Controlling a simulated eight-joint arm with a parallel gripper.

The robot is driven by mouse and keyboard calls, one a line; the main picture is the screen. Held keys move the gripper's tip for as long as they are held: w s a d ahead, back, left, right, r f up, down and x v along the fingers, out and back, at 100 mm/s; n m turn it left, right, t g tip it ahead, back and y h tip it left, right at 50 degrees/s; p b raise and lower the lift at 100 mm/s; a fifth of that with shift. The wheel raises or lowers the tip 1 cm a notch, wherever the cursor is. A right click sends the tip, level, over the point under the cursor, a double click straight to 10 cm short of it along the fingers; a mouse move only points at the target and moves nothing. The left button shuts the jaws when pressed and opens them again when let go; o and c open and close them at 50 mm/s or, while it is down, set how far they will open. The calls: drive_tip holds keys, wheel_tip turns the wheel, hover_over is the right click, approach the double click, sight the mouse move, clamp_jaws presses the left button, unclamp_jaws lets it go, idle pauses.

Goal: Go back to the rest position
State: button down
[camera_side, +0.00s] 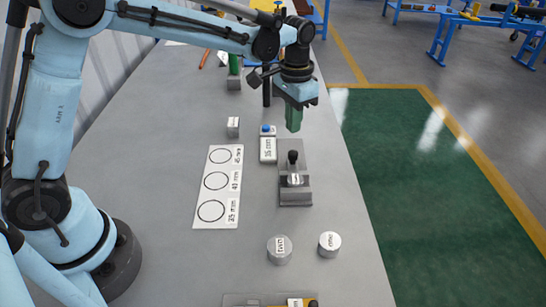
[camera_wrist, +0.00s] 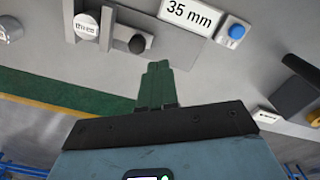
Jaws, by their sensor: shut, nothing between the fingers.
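My gripper (camera_side: 294,117) is at the end of my light-blue arm, above the far part of the grey bench (camera_side: 345,270). Its green fingers are shut with nothing between them. They also show closed together in the wrist view (camera_wrist: 158,75). In the side view the fingers hang above and behind a grey fixture (camera_side: 295,197) with a black knob. A block labelled 35 mm (camera_side: 268,150) with a blue button stands just left of the gripper. I cannot tell the exact height of the fingertips above the bench.
A white card (camera_side: 203,222) with three circles lies left of the fixture. Two labelled cylinders (camera_side: 280,250) (camera_side: 330,244) stand at the front. The bench's right edge borders a green floor area.

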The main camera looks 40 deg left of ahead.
drive_tip(key=shift+r, duration=0.15)
drive_tip(key=s+a+r+n+t, duration=0.1)
drive_tip(key=s+a+r+t, duration=0.1)
drive_tip(key=s, duration=0.6)
drive_tip(key=s+a+r+n+t, duration=0.2)
drive_tip(key=s+a+r+t, duration=0.1)
drive_tip(key=s, duration=0.6)
drive_tip(key=shift+s+a+t, duration=0.15)
drive_tip(key=shift+a+t, duration=0.4)
drive_tip(key=shift+t, duration=0.55)
